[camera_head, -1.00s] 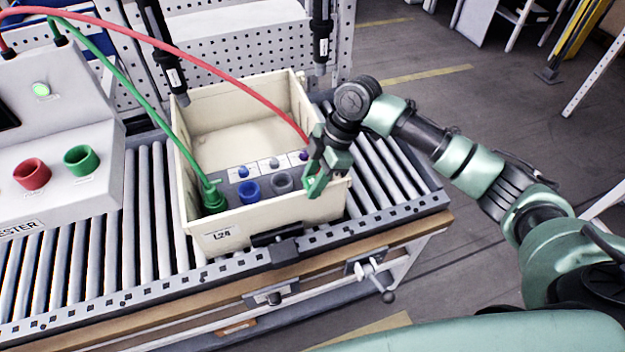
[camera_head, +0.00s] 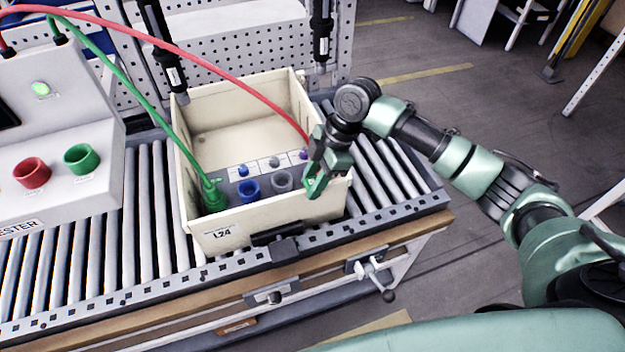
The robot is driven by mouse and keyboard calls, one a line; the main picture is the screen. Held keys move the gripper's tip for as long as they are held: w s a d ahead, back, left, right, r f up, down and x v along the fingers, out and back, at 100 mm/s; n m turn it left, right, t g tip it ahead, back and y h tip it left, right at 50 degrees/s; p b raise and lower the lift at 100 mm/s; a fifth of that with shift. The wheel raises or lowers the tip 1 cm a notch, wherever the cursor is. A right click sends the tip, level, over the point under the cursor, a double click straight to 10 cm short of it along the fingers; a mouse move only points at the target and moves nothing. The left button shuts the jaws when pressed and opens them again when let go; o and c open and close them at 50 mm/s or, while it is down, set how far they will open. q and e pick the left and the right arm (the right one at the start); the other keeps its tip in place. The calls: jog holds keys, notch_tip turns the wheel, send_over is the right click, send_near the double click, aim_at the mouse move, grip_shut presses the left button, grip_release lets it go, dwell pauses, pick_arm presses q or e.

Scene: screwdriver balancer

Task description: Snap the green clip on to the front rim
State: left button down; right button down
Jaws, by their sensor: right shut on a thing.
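The bright green clip (camera_head: 314,188) is at the fingertips of my right gripper (camera_head: 322,172), by the right part of the cream box's front rim (camera_head: 262,215). My right gripper points down and is shut on the clip. I cannot tell whether the clip touches the rim or sits around it. The fingers hide part of the clip. My left gripper is not in view.
The box stands on a roller conveyor (camera_head: 90,250). Inside it are a green plug (camera_head: 214,196) on a green cable, plus blue (camera_head: 248,190) and grey (camera_head: 283,181) round parts. A red cable (camera_head: 235,85) runs down behind my right gripper. A tester (camera_head: 55,130) stands left.

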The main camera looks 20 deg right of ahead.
jog(key=shift+r, duration=0.1)
jog(key=c, duration=1)
grip_release()
jog(key=shift+o, duration=0.2)
jog(key=b+v, duration=0.1)
jog(key=v, duration=0.6)
jog(key=shift+d+r+b, duration=0.2)
jog(key=shift+r+b, duration=0.1)
